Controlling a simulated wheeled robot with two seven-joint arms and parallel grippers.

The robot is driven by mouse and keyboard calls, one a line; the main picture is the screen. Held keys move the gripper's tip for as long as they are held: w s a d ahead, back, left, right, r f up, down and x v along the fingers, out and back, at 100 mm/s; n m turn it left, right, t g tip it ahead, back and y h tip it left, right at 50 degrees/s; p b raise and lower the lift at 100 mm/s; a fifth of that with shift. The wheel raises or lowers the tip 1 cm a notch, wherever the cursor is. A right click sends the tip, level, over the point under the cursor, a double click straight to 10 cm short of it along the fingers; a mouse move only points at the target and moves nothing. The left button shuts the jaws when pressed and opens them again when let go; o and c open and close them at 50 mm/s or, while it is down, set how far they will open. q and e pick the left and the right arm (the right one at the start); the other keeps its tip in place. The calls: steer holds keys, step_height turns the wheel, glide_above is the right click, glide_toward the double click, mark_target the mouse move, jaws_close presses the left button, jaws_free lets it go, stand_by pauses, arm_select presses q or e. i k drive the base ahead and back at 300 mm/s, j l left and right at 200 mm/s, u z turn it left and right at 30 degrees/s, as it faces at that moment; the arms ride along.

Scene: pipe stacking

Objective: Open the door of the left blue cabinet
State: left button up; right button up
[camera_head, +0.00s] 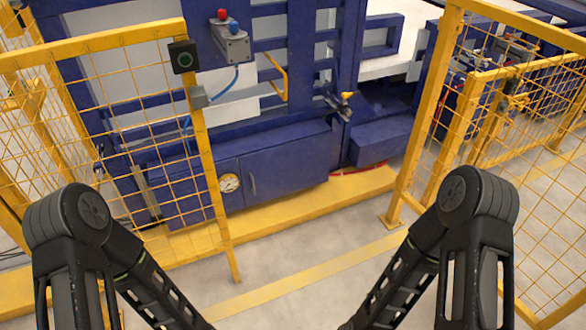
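A long, low blue cabinet (290,168) stands at the base of the blue machine, beyond the gap in the yellow fence. Its front door looks shut. A slim upright handle (252,184) sits near the left side of this door, just right of a round gauge (230,183). The cabinet's left part lies behind the fence mesh. A second, smaller blue cabinet (381,141) stands to its right. My two black arms show at the lower left and lower right, with forearms running down toward the bottom middle. Both grippers are outside the picture, so their state is hidden.
A yellow fence panel (100,42) stands at the left and another fence (425,110) at the right, with an open gap between. A yellow step (290,214) runs before the cabinet. The grey floor (285,250) in the gap is clear. A control box (231,43) hangs above.

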mark_target(269, 174)
steer(key=i+l+z, duration=0.3)
steer(key=i, duration=0.55)
steer(key=i+j+z, duration=0.15)
steer(key=i+z, duration=0.15)
steer(key=i, duration=0.5)
